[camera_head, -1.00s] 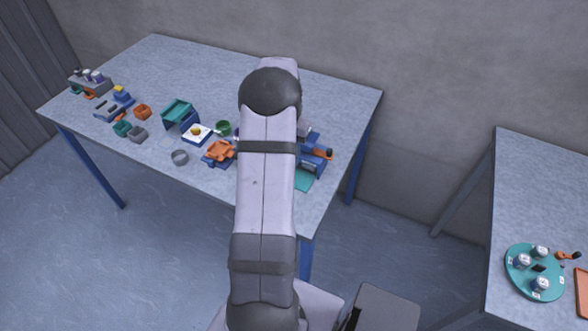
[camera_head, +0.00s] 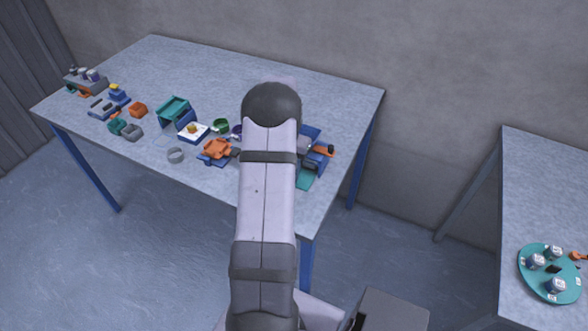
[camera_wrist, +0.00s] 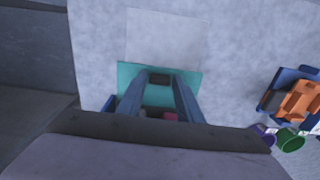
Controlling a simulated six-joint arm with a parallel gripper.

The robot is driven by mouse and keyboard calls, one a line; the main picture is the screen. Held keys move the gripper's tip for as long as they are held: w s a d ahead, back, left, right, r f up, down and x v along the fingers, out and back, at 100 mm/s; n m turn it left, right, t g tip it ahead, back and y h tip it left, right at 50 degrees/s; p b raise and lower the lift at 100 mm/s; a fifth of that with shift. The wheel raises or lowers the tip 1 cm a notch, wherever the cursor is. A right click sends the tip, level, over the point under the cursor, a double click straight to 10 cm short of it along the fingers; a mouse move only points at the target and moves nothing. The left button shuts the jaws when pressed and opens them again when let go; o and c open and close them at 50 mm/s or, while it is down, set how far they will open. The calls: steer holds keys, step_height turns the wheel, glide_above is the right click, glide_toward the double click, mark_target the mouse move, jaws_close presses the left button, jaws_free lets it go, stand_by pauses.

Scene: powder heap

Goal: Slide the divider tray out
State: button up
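I cannot pick out the divider tray for certain. In the head view a blue fixture (camera_head: 318,160) with an orange-and-black handle stands near the table's right end, partly hidden behind my arm. A teal mat (camera_head: 305,180) lies at its front. In the wrist view the teal mat (camera_wrist: 124,72) shows again, with two blue bars (camera_wrist: 131,98) running over it and a dark block (camera_wrist: 160,79) between their far ends. Small grey and reddish pieces show lower between the bars. Dark hardware covers the bottom of the wrist view.
An orange-and-blue fixture (camera_head: 215,150), a green cup (camera_head: 221,125), a grey ring (camera_head: 176,155) and a teal-topped blue stand (camera_head: 173,109) lie left of my arm. A round teal tray (camera_head: 548,286) sits on the other table. The table's back middle is clear.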

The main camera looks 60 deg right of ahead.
steer(key=c, duration=0.7)
steer(key=shift+o, duration=0.2)
steer(key=shift+a+p, duration=0.45)
steer(key=shift+a, duration=4.7)
steer(key=o, duration=0.6)
steer(key=shift+a, duration=0.1)
steer(key=shift+r, duration=0.1)
step_height(320, 180, up, 7)
steer(key=p, duration=0.6)
steer(key=shift+r, duration=0.15)
